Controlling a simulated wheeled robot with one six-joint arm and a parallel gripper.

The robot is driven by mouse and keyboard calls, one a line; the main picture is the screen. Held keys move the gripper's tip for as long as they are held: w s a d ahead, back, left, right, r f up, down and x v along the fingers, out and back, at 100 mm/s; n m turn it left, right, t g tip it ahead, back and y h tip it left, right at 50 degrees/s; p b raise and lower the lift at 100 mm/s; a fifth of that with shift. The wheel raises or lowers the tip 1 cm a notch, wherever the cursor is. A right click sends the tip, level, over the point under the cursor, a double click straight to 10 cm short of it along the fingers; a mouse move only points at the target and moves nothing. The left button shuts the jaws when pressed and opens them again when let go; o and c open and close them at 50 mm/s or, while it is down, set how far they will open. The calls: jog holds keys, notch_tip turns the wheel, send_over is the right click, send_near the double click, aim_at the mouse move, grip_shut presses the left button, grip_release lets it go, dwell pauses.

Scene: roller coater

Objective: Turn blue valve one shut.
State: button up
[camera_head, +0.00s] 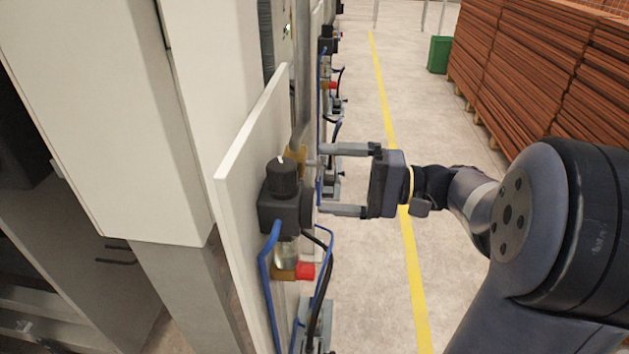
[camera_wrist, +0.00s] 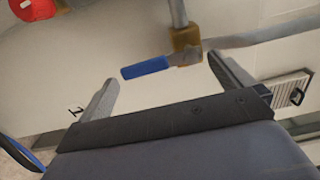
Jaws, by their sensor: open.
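The blue valve handle (camera_wrist: 146,68) shows in the wrist view, a flat blue lever pointing left from a brass valve body (camera_wrist: 186,42) on a pipe. My gripper (camera_wrist: 165,80) is open, one finger on each side of the lever's span, with the lever just beyond the fingertips. I see nothing between the fingers touching them. A mark like a "1" is on the panel at lower left. In the head view my gripper (camera_head: 322,180) points left at the white panel, beside a black regulator (camera_head: 285,200). A brass part (camera_head: 298,160) shows behind it; the blue lever is not clearly visible there.
A white panel (camera_head: 240,165) edge stands close to my gripper's left. Blue hoses (camera_head: 268,270) and a red knob (camera_head: 305,271) hang below the regulator. The aisle with a yellow line (camera_head: 408,260) is clear. Stacked brown boards (camera_head: 545,75) and a green bin (camera_head: 439,54) stand at the right.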

jog(key=s+d, duration=0.1)
jog(key=d, duration=0.5)
jog(key=shift+s+a, duration=0.1)
jog(key=w+a, duration=0.2)
jog(key=a, duration=0.8)
jog(key=shift+a+p, duration=0.2)
jog(key=shift+p, duration=0.2)
jog(key=shift+w, duration=0.1)
